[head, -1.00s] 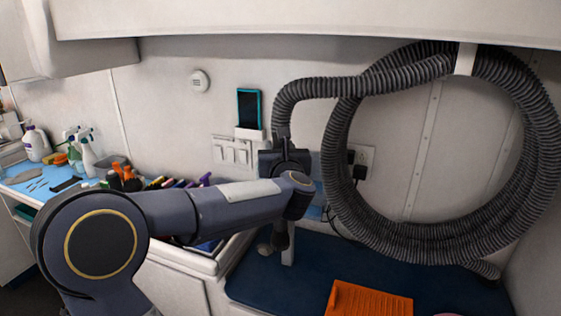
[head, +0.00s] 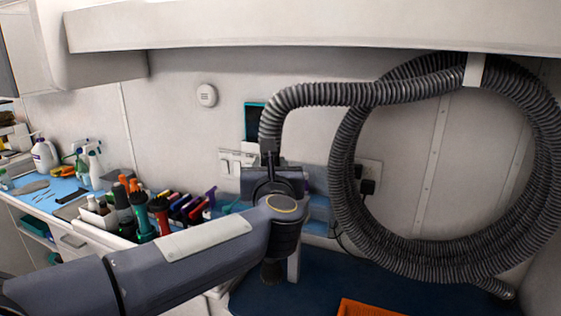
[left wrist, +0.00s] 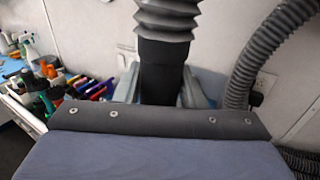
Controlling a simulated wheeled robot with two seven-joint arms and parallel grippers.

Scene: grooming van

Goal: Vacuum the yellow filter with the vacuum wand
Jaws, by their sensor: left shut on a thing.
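The black vacuum wand (left wrist: 162,72) is held by my left gripper (head: 272,178), which is shut on it above the bench. The ribbed grey hose (head: 330,95) rises from the wand's top and runs right to a large coil on the wall. A dark end (head: 271,272) shows below the gripper, probably the wand's lower part; my wrist hides what lies between. In the left wrist view the wand stands upright between the fingers. No yellow filter shows; an orange slatted piece (head: 368,308) is cut off at the bottom of the head view. My right gripper is out of view.
The dark blue bench mat (head: 325,275) is mostly clear. A bin of tools and bottles (head: 140,210) stands left of my arm. A blue counter (head: 60,190) with spray bottles is further left. The hose coil (head: 345,190) fills the right wall, beneath an overhead cabinet (head: 320,28).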

